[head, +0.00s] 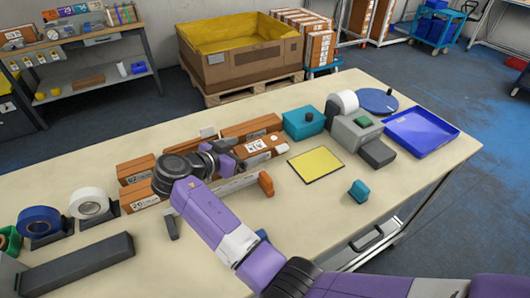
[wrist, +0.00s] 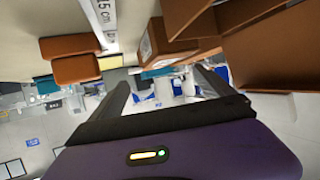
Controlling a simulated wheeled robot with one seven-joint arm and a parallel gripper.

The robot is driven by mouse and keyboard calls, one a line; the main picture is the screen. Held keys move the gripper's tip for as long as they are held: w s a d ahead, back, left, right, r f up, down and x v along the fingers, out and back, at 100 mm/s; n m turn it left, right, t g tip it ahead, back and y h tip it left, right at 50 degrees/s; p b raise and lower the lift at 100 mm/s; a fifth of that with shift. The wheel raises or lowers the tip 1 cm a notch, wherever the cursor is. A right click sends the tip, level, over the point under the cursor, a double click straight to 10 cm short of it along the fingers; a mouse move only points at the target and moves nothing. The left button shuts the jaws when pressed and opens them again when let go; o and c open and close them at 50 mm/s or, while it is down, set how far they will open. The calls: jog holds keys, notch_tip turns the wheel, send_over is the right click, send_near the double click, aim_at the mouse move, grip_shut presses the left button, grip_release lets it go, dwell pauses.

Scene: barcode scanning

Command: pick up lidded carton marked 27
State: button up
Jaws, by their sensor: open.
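Several brown cartons lie in a group at the middle of the table in the head view. One with a white label (head: 262,146) lies just right of my gripper (head: 236,161). Others show at the left, an upper one (head: 133,179) and a lower one (head: 138,203), partly behind my arm. Their numbers are too small to read surely, so I cannot tell which is 27. In the wrist view my gripper (wrist: 165,80) is open with nothing between its fingers. A brown carton with a marked end (wrist: 156,42) is just beyond the fingertips. Larger brown surfaces (wrist: 255,45) fill the upper right.
A yellow mat (head: 316,165), teal box (head: 303,124) and blue tray (head: 421,130) are to the right. Tape rolls (head: 90,202) stand at the left. The front right tabletop is mostly clear.

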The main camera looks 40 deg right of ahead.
aim_at(260, 146)
jog(key=shift+x, duration=0.95)
jog(key=shift+f+p+x, duration=0.15)
jog(key=shift+p+x, duration=0.4)
jog(key=shift+x, duration=0.75)
jog(key=shift+f+p+x, duration=0.2)
jog(key=shift+p+x, duration=0.3)
jog(key=shift+x, duration=0.8)
jog(key=shift+a, duration=0.2)
grip_shut()
